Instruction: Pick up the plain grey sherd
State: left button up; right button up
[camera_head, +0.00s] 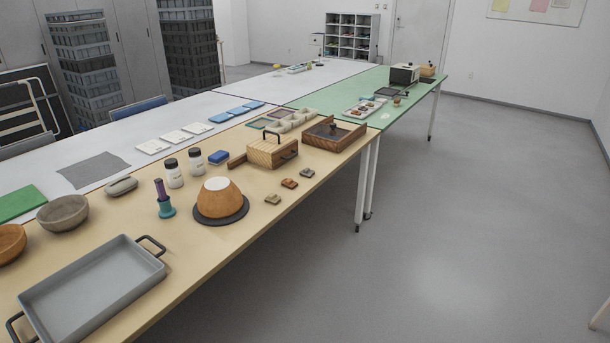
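A small grey sherd (307,173) lies on the tan table top, near its right-hand edge. It is the farthest of three small sherds in a slanting row. A reddish-brown sherd (290,184) lies just nearer, and an olive-tan sherd (272,199) is nearest. The three lie apart from each other. The grey one is too small to tell whether its surface is plain. Neither of my grippers shows in the head view.
An orange-brown bowl (219,193), upside down on a dark disc (236,217), stands left of the sherds. A wooden box (272,153) with a dark handle and a wooden tray (335,145) stand behind. A grey handled tray (92,293) lies nearest. Floor (450,230) right of the table is clear.

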aim_at(306, 173)
jog(key=i+l+u, duration=0.15)
jog(key=i+l, duration=0.4)
jog(key=i, duration=0.15)
jog(key=i+l+u, duration=0.15)
jog(key=i+l, duration=0.45)
jog(key=i+l+u, duration=0.15)
jog(key=i+l, duration=0.55)
jog(key=i+l+u, duration=0.15)
jog(key=i+l, duration=0.5)
jog(key=l, duration=0.15)
